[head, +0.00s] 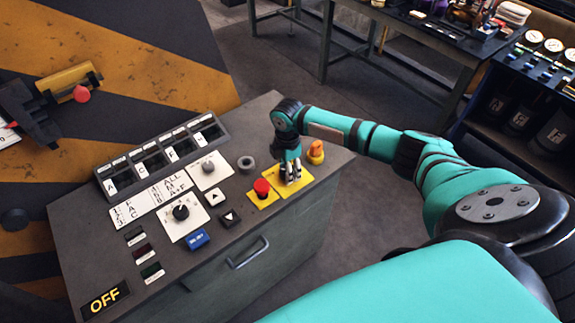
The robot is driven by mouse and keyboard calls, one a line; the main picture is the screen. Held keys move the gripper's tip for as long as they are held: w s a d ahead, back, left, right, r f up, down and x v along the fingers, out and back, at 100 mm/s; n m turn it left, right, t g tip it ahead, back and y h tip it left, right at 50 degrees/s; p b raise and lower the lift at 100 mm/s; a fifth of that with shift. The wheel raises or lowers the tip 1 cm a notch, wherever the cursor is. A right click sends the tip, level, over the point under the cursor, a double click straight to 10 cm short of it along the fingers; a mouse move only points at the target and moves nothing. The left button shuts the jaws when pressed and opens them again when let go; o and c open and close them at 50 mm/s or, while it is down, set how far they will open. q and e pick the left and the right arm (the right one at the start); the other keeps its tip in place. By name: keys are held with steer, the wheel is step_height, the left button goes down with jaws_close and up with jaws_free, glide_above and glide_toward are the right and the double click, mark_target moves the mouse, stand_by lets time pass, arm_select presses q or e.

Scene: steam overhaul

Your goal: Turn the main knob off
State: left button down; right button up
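The grey control console (80,207) fills the middle of the head view. My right gripper (291,178) points down at a yellow plate (304,182) near the console's right end. Its fingers cover the middle of that plate, so any knob there is hidden. I cannot tell whether the fingers are open or shut on something. A black rotary knob (181,212) sits on a white dial plate (194,229) left of the gripper. I cannot read which knob is the main one. An "OFF" sign (105,298) shows in yellow letters at the console's lower left. My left gripper is not in view.
A red button (262,187) on a yellow plate is just left of my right gripper. An orange lamp (316,150) stands close on its right. A grey knob (208,167) and a blue switch (198,238) are farther left. A workbench (428,40) stands behind.

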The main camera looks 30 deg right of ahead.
steer(key=shift+w+r, duration=0.1)
steer(key=o, duration=1.2)
steer(key=shift+c, duration=0.2)
step_height(320, 180, up, 12)
